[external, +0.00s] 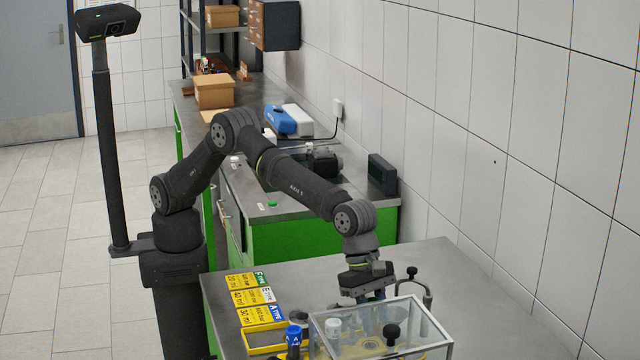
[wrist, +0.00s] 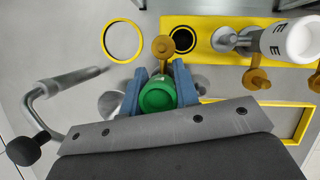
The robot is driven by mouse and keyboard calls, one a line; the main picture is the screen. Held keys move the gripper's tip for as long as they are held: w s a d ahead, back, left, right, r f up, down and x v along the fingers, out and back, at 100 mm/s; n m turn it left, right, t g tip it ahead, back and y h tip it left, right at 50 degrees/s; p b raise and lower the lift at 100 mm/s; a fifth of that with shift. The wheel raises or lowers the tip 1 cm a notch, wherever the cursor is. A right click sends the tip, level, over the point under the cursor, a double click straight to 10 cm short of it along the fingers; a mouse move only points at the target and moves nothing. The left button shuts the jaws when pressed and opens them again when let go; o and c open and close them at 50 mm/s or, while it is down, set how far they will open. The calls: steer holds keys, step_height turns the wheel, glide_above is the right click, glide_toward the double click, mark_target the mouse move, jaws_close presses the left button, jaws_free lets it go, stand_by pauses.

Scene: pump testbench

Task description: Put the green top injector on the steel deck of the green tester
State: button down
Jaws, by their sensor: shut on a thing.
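My gripper (external: 368,297) is low over the near steel table, at the clear-walled box; it also shows in the wrist view (wrist: 159,88). Its two blue fingers are shut on the green top injector (wrist: 157,97), one finger on each side of the round green cap. A brass-coloured side fitting (wrist: 163,46) points away from the cap. The injector's lower body is hidden in the wrist view, and the injector cannot be made out in the external view. The green tester (external: 290,241) stands behind the table, with its steel deck (external: 238,187) on top.
The clear-walled box (external: 423,318) has black knobs. A blue-capped injector (external: 293,336) and a white-capped one (wrist: 303,40) stand nearby. Yellow label cards (external: 246,297) lie at left. The tester's deck carries dark equipment (external: 322,160) and has bare patches in front.

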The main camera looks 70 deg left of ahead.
steer(key=shift+f, duration=0.1)
steer(key=c, duration=1.1)
jaws_free()
steer(key=v, duration=1.2)
